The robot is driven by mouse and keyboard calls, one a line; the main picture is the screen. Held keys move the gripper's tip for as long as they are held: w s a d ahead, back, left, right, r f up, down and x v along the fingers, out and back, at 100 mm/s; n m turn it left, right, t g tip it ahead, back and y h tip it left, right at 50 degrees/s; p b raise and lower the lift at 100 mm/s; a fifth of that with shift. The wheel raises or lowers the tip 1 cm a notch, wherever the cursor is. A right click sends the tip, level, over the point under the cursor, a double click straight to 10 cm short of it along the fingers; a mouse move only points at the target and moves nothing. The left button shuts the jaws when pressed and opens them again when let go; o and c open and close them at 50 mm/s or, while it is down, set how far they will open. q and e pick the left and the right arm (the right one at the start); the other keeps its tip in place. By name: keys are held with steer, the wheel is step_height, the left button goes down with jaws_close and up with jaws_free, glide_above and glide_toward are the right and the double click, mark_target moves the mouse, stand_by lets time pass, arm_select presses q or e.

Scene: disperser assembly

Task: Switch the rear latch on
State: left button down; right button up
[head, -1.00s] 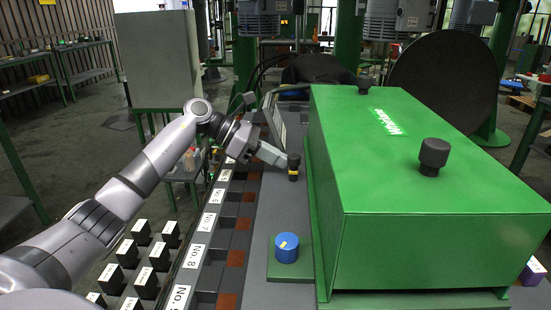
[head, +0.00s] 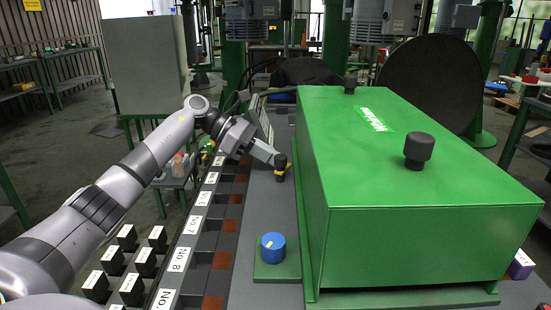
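A small upright black latch knob with a yellow band (head: 281,163) stands on the grey bench top, beside the far left side of the green housing (head: 400,245). It appears to be the rear latch. My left gripper (head: 276,160) reaches it from the left, with its fingertips at or against the knob. The knob hides part of the fingers, so I cannot tell whether they are open or closed on it. A blue round knob with a yellow mark (head: 273,246) sits on a green plate nearer the front. My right gripper is not in view.
Two black knobs stand on the housing lid, one near (head: 418,149) and one far (head: 350,84). A numbered rack (head: 180,258) and several black labelled blocks (head: 145,262) lie below my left arm. The grey bench top between the blue knob and the latch is clear.

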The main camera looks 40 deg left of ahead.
arm_select(q)
steer(key=shift+w+d, duration=0.1)
steer(key=shift+w, duration=0.15)
stand_by(0.5)
steer(key=shift+r, duration=0.1)
steer(key=shift+v, duration=3.55)
